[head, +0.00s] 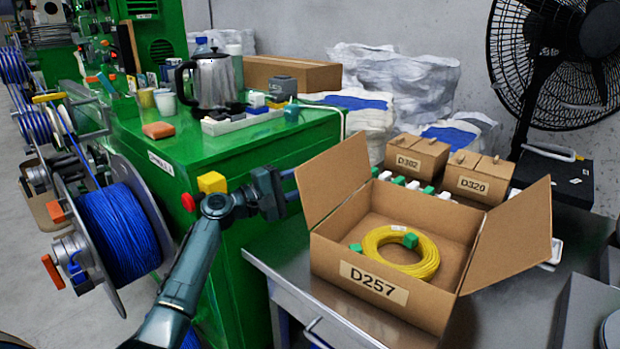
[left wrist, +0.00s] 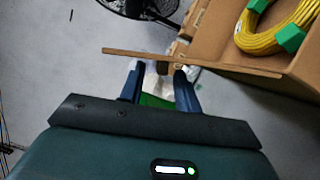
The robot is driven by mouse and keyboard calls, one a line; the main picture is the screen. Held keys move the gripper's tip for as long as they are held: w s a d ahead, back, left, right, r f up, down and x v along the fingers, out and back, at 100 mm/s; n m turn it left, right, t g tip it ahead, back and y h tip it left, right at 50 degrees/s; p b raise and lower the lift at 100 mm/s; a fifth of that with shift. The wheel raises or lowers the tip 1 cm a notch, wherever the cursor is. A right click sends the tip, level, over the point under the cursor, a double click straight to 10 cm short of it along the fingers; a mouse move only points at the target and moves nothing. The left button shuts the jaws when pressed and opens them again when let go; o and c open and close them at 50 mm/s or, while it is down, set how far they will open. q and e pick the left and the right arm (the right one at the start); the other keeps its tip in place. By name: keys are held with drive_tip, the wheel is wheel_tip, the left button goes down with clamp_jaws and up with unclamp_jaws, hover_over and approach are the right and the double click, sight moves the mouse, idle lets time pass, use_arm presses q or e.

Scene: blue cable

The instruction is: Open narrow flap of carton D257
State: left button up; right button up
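The brown carton D257 (head: 372,282) stands on the grey metal table with its top open. Its left narrow flap (head: 334,176) stands up and leans outward; its right flap (head: 512,236) is spread outward. A coil of yellow cable (head: 385,256) with green clips lies inside. My left gripper (head: 290,187) is beside the outer side of the left flap. In the left wrist view its two fingers (left wrist: 158,68) are apart with nothing held between them, and the flap's edge (left wrist: 150,53) crosses just past their tips. Contact cannot be told. My right gripper is not in view.
Small cartons D302 (head: 415,158) and D320 (head: 470,178) stand behind the carton. A green bench (head: 230,150) with a steel kettle (head: 213,82) is to the left. A blue cable spool (head: 118,230) stands at far left, a black fan (head: 570,60) at back right.

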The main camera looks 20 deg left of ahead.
use_arm(q)
drive_tip(key=v, duration=1)
drive_tip(key=shift+s+a, duration=0.2)
drive_tip(key=shift+a, duration=0.05)
drive_tip(key=shift+c, duration=0.2)
